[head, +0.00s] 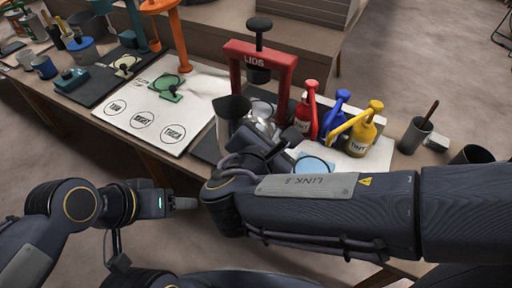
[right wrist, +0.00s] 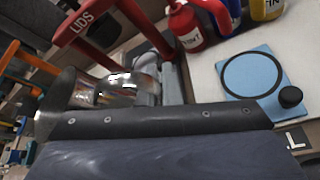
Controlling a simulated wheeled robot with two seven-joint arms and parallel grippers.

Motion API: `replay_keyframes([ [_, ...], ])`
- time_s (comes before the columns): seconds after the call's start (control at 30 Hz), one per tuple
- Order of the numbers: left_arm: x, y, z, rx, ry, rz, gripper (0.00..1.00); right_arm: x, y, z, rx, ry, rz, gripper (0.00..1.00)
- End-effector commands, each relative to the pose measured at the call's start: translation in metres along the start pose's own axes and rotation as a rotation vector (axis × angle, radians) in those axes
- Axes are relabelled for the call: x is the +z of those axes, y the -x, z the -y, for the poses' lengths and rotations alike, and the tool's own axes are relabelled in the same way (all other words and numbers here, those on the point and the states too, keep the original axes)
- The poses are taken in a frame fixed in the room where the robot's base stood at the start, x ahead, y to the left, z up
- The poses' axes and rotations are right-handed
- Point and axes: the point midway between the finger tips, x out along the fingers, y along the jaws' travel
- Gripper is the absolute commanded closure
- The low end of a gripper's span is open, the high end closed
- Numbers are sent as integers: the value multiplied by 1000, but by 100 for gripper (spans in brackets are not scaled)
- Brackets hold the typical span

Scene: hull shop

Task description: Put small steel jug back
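The small steel jug (head: 262,122) is shiny and sits below the red lid press in the head view, partly hidden by my right gripper. It also shows in the right wrist view (right wrist: 122,90), tilted in the picture, against the grey fingers. My right gripper (head: 272,142) appears shut on it; the contact is partly hidden. A light blue mat with a black ring (right wrist: 255,75) is to its right, clear in the right wrist view; my arm partly covers it in the head view. My left gripper (head: 184,203) is empty in front of the bench; its finger gap is not visible.
A red press marked LIDS (head: 258,52) stands close behind the jug, and a dark grey container (head: 232,117) beside it. Red (head: 306,115), blue (head: 335,112) and yellow (head: 363,135) tint bottles stand to the right. A white board with circles (head: 150,112) lies left.

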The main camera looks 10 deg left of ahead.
Motion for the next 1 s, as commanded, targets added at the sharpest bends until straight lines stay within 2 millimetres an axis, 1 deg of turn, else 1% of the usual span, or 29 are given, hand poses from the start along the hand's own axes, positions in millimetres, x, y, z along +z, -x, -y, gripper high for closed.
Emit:
replay_keyframes([
  [0.03, 4, -7, 3, 0, 0, 0, 37, -11, -12, -3, -2, 1, 1, 100],
  [0.1, 7, -13, 6, 0, 0, 0, 37, -25, -24, -3, -2, 2, 1, 100],
  [0.2, 9, -19, 9, 0, 0, 0, 37, -38, -37, -6, -1, 1, 1, 100],
  [0.3, 11, -22, 10, 0, 0, 0, 37, -46, -46, -9, 1, -1, 0, 100],
  [0.53, 13, -26, 12, 0, 0, 0, 37, -55, -55, -11, 0, -1, 0, 100],
  [0.6, 15, -30, 14, 0, 0, 0, 37, -63, -62, -11, 0, 0, 1, 100],
  [0.7, 20, -40, 18, 0, 0, 0, 37, -77, -67, -1, 1, 0, 0, 100],
  [0.77, 22, -44, 20, 0, 0, 0, 37, -83, -70, 2, 2, 0, 0, 100],
  [1.0, 21, -42, 19, 0, 0, 0, 37, -82, -69, 2, 2, -1, 0, 100],
])
